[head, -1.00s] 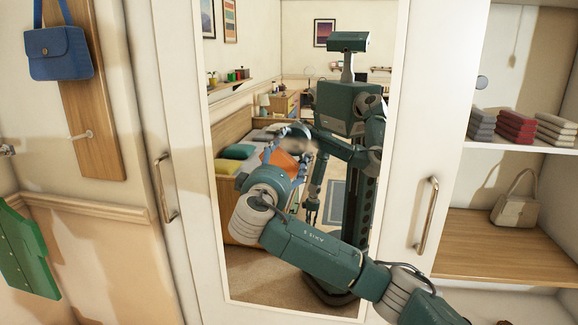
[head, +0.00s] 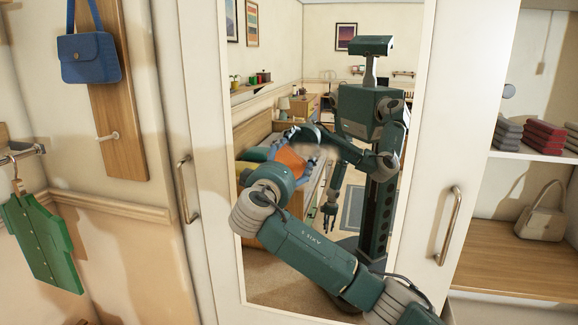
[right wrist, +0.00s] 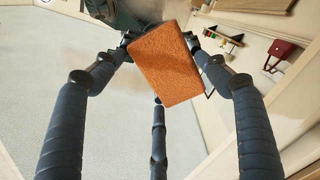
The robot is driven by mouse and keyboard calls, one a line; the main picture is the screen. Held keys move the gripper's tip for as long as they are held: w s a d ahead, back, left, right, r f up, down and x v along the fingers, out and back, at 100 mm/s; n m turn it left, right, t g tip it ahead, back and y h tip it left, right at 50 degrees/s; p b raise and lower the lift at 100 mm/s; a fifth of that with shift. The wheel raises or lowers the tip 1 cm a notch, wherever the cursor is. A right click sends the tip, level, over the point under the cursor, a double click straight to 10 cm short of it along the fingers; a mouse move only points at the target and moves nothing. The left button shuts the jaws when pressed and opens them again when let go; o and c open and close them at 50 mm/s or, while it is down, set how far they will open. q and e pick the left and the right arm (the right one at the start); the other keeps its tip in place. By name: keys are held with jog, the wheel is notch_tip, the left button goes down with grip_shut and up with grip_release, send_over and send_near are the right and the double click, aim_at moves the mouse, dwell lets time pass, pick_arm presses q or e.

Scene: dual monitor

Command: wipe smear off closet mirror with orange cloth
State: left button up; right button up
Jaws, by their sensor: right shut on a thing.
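The tall closet mirror (head: 275,285) is set in a white door and reflects the room and my own body. A blurry pale brown smear (head: 322,150) shows on it, just right of the cloth. My right gripper (head: 288,148) is in front of the mirror's left half. It is shut on the orange cloth (head: 290,160), which shows as a flat rectangular pad between the fingers in the right wrist view (right wrist: 168,65). I cannot tell whether the cloth touches the glass. My left gripper shows only as a small reflection, hanging low.
Metal door handles (head: 186,190) and (head: 449,225) flank the mirror. A blue bag (head: 90,58) and a green garment (head: 42,240) hang at the left. Open shelves at the right hold folded cloths (head: 545,137) and a beige handbag (head: 540,222).

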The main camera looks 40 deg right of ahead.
aim_at(337, 157)
jog(key=shift+d+r, duration=0.1)
jog(key=shift+r, duration=0.7)
jog(key=shift+s+d+f, duration=0.1)
jog(key=shift+s+d, duration=0.35)
jog(key=shift+s, duration=0.1)
jog(key=shift+s+d+b, duration=0.25)
jog(key=shift+s+d, duration=0.7)
jog(key=shift+s, duration=0.25)
jog(key=shift+s+d+b, duration=0.2)
jog(key=shift+s+d, duration=0.75)
jog(key=shift+s, duration=0.2)
jog(key=shift+s+d+f, duration=0.15)
jog(key=shift+s+d, duration=0.25)
jog(key=shift+d, duration=0.05)
jog(key=shift+s+d+b, duration=0.4)
jog(key=shift+s+d, duration=0.35)
jog(key=shift+s, duration=0.1)
jog(key=shift+s+d, duration=0.35)
jog(key=shift+s, duration=0.15)
jog(key=shift+s+d+b, duration=0.5)
jog(key=shift+s+d, duration=0.3)
jog(key=shift+s, duration=0.15)
